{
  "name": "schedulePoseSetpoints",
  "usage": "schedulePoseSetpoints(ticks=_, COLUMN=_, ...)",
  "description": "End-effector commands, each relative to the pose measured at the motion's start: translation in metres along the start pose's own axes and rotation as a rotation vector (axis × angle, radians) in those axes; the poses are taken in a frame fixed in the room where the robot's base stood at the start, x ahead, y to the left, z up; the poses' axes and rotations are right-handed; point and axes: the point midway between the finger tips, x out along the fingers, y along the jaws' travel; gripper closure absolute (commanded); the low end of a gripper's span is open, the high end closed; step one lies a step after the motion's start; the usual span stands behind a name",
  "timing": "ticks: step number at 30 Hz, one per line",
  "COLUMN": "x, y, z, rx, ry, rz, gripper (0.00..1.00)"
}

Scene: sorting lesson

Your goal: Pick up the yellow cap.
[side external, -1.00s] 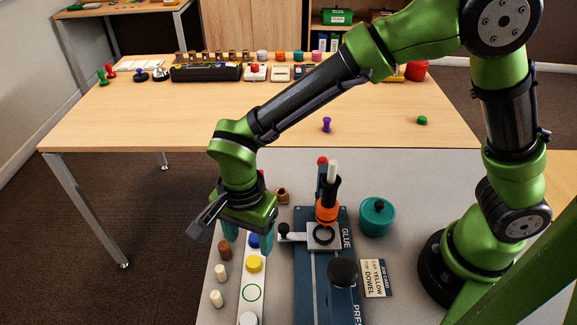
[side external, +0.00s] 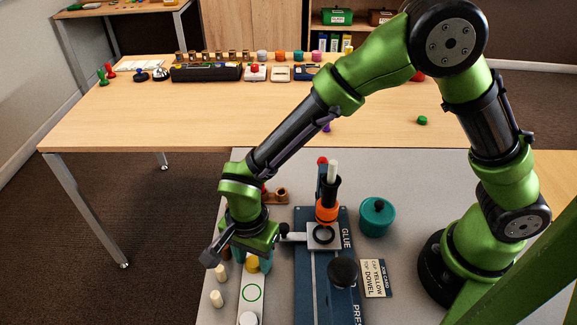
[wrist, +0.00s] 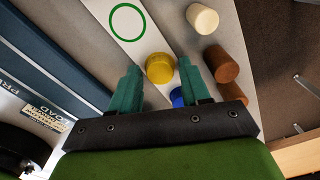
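The yellow cap (side external: 253,264) sits on the white strip (side external: 246,304), just behind the strip's green ring (side external: 251,293). In the side view my gripper partly covers it. In the wrist view the yellow cap (wrist: 160,68) lies between and slightly beyond the two teal fingertips of my gripper (wrist: 160,72). My gripper (side external: 252,262) is open, with a clear gap on each side of the cap. A blue cap (wrist: 178,97) shows behind the yellow one, closer to my palm.
Cream pegs (side external: 217,298) and brown pegs (wrist: 228,68) stand beside the strip. The blue press (side external: 315,270) with its orange-collared post (side external: 327,208) stands close on the right. A teal pot (side external: 377,217) and a job card (side external: 375,278) lie farther right.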

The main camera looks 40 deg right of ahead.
Motion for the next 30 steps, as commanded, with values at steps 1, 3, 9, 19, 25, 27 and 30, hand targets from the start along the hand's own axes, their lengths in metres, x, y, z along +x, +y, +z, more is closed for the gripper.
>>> schedulePoseSetpoints(ticks=1, x=0.000, y=0.000, z=0.000, rx=0.000, ry=0.000, rz=0.000, gripper=0.62)
schedulePoseSetpoints(ticks=3, x=0.000, y=0.000, z=0.000, rx=0.000, ry=0.000, rz=0.000, gripper=0.72)
schedulePoseSetpoints(ticks=9, x=0.000, y=0.000, z=0.000, rx=-0.001, ry=0.000, rz=0.000, gripper=0.99)
schedulePoseSetpoints(ticks=19, x=0.000, y=0.000, z=0.000, rx=-0.001, ry=0.000, rz=0.000, gripper=1.00)
schedulePoseSetpoints(ticks=25, x=-0.015, y=-0.001, z=0.001, rx=-0.002, ry=0.000, rz=-0.004, gripper=1.00)
schedulePoseSetpoints(ticks=27, x=-0.028, y=-0.001, z=0.001, rx=-0.001, ry=-0.001, rz=-0.005, gripper=1.00)
schedulePoseSetpoints(ticks=30, x=-0.049, y=-0.001, z=0.001, rx=-0.001, ry=-0.002, rz=-0.007, gripper=1.00)
